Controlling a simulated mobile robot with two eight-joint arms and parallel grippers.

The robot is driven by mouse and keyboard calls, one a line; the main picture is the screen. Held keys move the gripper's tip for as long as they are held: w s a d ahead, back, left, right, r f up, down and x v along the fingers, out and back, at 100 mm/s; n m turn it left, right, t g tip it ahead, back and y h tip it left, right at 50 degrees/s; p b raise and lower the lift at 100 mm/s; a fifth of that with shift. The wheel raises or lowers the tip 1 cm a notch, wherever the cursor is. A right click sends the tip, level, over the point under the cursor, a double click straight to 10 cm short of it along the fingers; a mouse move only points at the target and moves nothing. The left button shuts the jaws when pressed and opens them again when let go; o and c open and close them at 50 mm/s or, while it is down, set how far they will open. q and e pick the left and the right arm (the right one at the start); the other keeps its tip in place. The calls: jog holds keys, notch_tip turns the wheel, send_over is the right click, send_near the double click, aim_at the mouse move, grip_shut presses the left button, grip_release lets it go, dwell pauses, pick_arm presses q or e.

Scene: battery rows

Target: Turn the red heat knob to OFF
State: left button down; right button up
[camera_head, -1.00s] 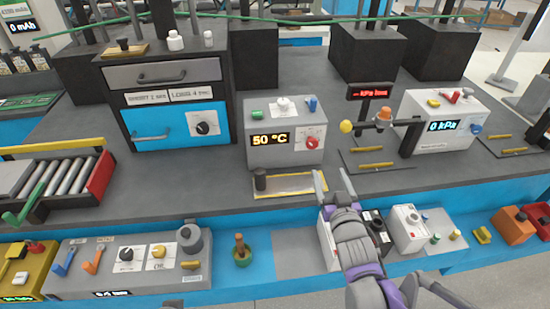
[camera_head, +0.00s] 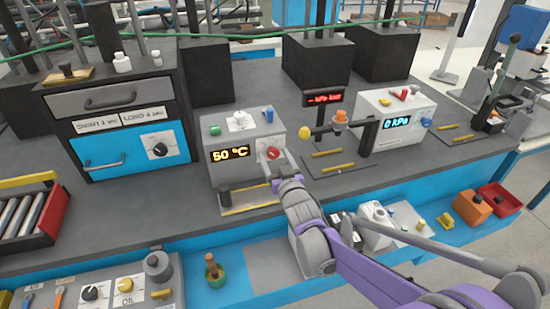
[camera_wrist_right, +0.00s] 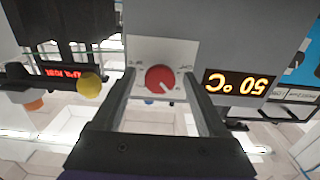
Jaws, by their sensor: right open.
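The red heat knob (camera_head: 273,153) is on the front of a grey box (camera_head: 231,170) with a display reading 50 °C. My right gripper (camera_head: 269,162) is in front of the knob. In the wrist view its two fingers (camera_wrist_right: 160,90) are open, one on each side of the knob. I cannot tell whether they touch it. My left gripper is not in view.
A yellow ball (camera_head: 305,132) on a dark arm is close to the right of the knob. A yellow-edged tray (camera_head: 250,207) lies below the box front.

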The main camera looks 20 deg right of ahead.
grip_shut()
dwell(0.4)
jog(key=shift+n, duration=0.3)
jog(key=n, duration=0.4)
jog(key=shift+p, duration=0.4)
jog(key=shift+n+p, duration=0.3)
jog(key=shift+n, duration=1.9)
grip_release()
